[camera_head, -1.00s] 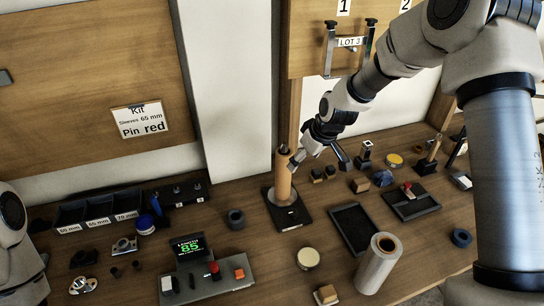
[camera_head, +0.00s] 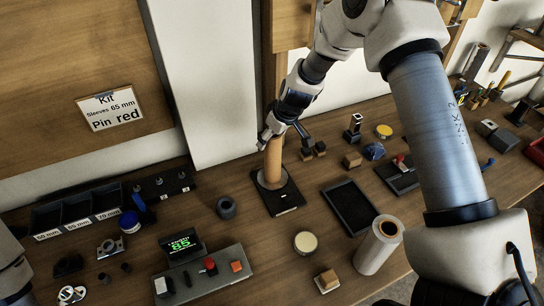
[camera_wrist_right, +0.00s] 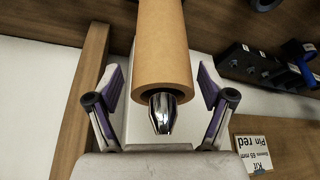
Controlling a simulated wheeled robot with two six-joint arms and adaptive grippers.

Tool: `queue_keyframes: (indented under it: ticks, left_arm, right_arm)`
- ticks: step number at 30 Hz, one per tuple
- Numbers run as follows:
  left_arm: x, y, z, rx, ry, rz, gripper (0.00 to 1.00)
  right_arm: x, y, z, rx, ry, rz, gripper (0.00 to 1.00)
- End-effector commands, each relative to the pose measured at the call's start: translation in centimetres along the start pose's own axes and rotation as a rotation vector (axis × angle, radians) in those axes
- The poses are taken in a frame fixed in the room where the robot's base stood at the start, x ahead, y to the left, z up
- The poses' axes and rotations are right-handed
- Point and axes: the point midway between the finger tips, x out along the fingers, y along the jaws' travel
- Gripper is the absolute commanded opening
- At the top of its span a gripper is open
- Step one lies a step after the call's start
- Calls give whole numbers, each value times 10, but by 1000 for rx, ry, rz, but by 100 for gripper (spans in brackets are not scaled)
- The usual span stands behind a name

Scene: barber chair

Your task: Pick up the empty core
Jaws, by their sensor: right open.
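The empty core (camera_head: 273,163) is a plain brown cardboard tube standing upright on a black square base (camera_head: 289,198) on the bench. In the right wrist view the core (camera_wrist_right: 161,45) has a shiny metal spindle tip (camera_wrist_right: 165,112) poking out of its end. My right gripper (camera_head: 272,137) is at the top of the core. In the wrist view its two fingers (camera_wrist_right: 160,85) are spread, one on each side of the core, with gaps between. At the left edge of the head view only part of my left arm shows; its gripper is out of view.
A film-wrapped roll (camera_head: 378,246) stands front right. A black tray (camera_head: 350,207) lies right of the base, and a dark ring (camera_head: 226,207) to its left. A control box (camera_head: 206,278) reading 85 is in front. A wall stands close behind the core.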

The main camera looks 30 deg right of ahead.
Motion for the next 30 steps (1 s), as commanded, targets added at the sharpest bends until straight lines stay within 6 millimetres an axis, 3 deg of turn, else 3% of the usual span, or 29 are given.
queue_keyframes:
  ticks: [2,3,8,9,20,26,30]
  left_arm:
    - [0,0,0,0,0,0,78]
    - [0,0,0,0,0,0,78]
    - [0,0,0,0,0,0,78]
    - [0,0,0,0,0,0,78]
    - [-4,0,0,0,0,0,78]
    - [-26,0,0,0,0,0,78]
    - [-51,0,0,0,0,0,78]
  right_arm:
    - [-1,0,0,0,0,0,81]
    - [-1,0,0,0,0,0,74]
    - [-1,0,0,0,0,0,17]
    - [-1,0,0,0,0,-1,11]
    - [-5,-1,-2,0,-1,-1,11]
    - [-31,-4,-15,0,0,0,11]
    - [-61,-7,-30,1,1,1,11]
